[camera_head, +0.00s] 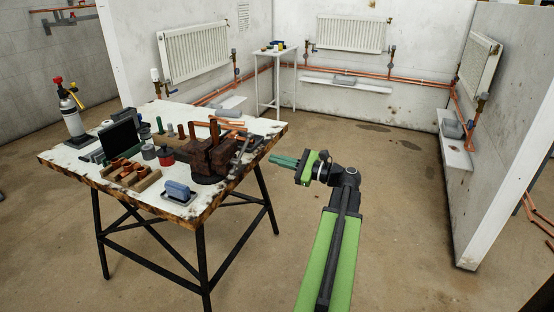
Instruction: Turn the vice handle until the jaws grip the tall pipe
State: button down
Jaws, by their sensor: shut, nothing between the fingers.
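The vice (208,160) is rusty brown and stands at the right side of the workbench. A thin grey bar (241,150) at its right end looks like the vice handle. An upright copper-brown piece (214,130) rises at the jaws and may be the tall pipe. Whether the jaws touch it is too small to tell. My gripper (272,160) is shut and empty. It points left, in the air to the right of the bench edge, apart from the handle.
The white-topped workbench (58,157) has black legs. A wooden tray of copper fittings (130,176), a blue-handled brush-like tool (178,190) and a gas bottle (70,120) stand on it. Wall radiators (350,34) and a small table (275,52) are behind. Floor right of the bench is clear.

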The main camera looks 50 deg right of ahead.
aim_at(241, 153)
jog(key=w+a+r+p, duration=0.3)
jog(key=w, duration=0.3)
jog(key=shift+a+r+p, duration=0.35)
